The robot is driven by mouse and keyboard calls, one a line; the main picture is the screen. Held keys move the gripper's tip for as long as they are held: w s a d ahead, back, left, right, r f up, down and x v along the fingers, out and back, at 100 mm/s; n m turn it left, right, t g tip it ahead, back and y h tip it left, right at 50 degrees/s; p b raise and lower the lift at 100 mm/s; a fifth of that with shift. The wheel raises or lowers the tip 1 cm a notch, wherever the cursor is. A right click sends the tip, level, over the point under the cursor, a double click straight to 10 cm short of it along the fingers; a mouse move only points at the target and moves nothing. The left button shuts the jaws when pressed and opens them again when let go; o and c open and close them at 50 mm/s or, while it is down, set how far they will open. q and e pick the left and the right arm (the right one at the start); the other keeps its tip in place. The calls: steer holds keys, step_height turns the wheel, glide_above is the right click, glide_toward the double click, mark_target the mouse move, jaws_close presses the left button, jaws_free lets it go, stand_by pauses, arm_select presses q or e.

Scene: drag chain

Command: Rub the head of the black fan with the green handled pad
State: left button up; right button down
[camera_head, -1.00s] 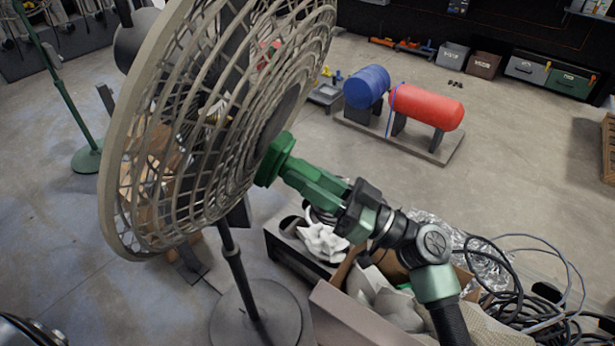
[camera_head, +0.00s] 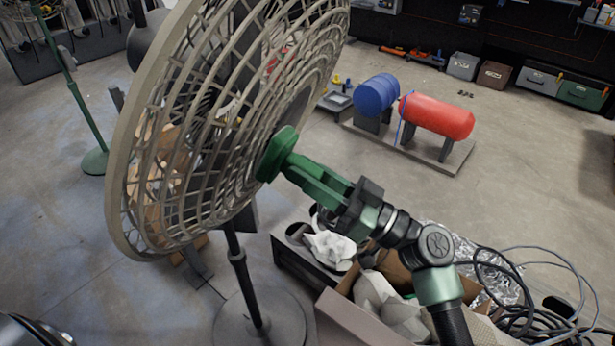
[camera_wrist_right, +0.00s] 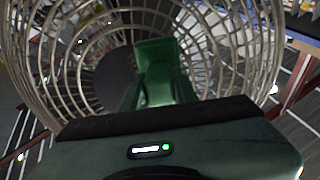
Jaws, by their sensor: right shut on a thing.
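The fan (camera_head: 130,200) stands at the left of the head view, with a beige wire cage, a dark pole and a round base. The green handled pad (camera_head: 280,152) is at the front of the cage, near its centre. It looks pressed against or very close to the wires; exact contact is hard to tell. My right gripper (camera_head: 335,196) is shut on the pad's handle. In the right wrist view the green pad (camera_wrist_right: 158,75) points at the cage (camera_wrist_right: 215,45) and covers part of its dark hub. My left gripper is not in view.
An open box with crumpled white paper (camera_head: 380,295) and a dark bin (camera_head: 300,262) stand below my right arm. Coiled black cables (camera_head: 530,310) lie at the lower right. A blue and red tank unit (camera_head: 437,115) stands farther back. Open floor lies at the right.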

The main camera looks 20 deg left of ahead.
steer(key=shift+w+d+f+b, duration=0.1)
steer(key=shift+w+f+b, duration=0.05)
steer(key=shift+w+b, duration=0.6)
steer(key=shift+w+d+f+b, duration=0.1)
steer(key=shift+w+f+b, duration=0.05)
steer(key=shift+w+b, duration=0.6)
steer(key=shift+s+d+r+b, duration=0.1)
steer(key=shift+s+r+b, duration=0.2)
steer(key=shift+s+r, duration=0.5)
steer(key=shift+s+d+r+b, duration=0.1)
steer(key=shift+s+r+b, duration=0.25)
steer(key=shift+s, duration=0.6)
steer(key=shift+d+r+p, duration=0.15)
steer(key=shift+r+p, duration=0.05)
steer(key=shift+r, duration=0.4)
steer(key=shift+d+r+p, duration=0.15)
steer(key=shift+r+p, duration=0.05)
steer(key=shift+r, duration=0.35)
steer(key=shift+w+d+f+b, duration=0.1)
steer(key=shift+w+f+b, duration=0.1)
steer(key=shift+w+b, duration=0.65)
steer(key=w+b, duration=0.2)
steer(key=shift+w+d+r+b, duration=0.1)
steer(key=shift+w+r+b, duration=0.05)
steer(key=shift+b, duration=0.25)
